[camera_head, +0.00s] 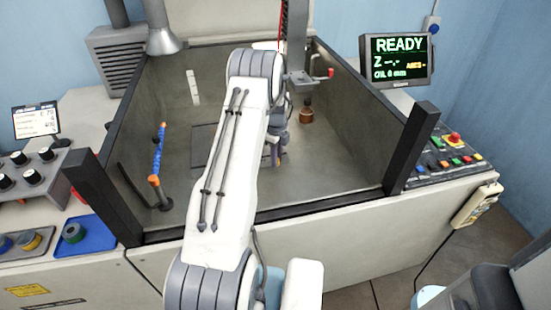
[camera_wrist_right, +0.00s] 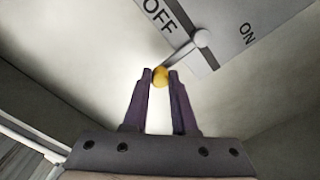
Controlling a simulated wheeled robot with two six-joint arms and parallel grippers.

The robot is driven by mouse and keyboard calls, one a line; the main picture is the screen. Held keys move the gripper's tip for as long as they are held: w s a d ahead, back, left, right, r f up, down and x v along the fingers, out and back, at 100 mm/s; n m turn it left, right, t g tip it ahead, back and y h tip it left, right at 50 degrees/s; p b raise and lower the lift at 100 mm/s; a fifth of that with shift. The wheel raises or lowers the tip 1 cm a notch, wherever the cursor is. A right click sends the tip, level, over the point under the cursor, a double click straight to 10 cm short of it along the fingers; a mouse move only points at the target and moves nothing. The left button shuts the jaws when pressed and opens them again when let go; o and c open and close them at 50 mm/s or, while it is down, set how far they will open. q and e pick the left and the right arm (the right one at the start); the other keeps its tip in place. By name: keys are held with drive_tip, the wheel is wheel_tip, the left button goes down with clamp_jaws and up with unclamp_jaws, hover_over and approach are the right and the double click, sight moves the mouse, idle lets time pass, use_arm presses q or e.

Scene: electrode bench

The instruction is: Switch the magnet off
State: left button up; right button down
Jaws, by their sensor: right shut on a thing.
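The magnet switch is a plate (camera_wrist_right: 228,48) with OFF and ON lettering in the right wrist view. My right gripper (camera_wrist_right: 160,74) is shut on the knob, one purple-grey finger on each side. In the head view my right arm reaches into the open tank, with the gripper (camera_head: 277,152) partly hidden behind the arm; the switch cannot be made out there. My left gripper is not in view.
The tank has dark corner posts (camera_head: 412,145) and a front rail. A blue hose (camera_head: 159,150) stands inside at left. A crank with a red knob (camera_head: 330,73) is at the back. A READY screen (camera_head: 398,60) and button panel (camera_head: 445,152) are at right.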

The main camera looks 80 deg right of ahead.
drive_tip(key=c, duration=0.7)
unclamp_jaws()
drive_tip(key=shift+w, duration=0.1)
wheel_tip(320, 180, up, 9)
drive_tip(key=shift+r+b, duration=0.1)
drive_tip(key=shift+b, duration=1)
drive_tip(key=shift+r, duration=0.7)
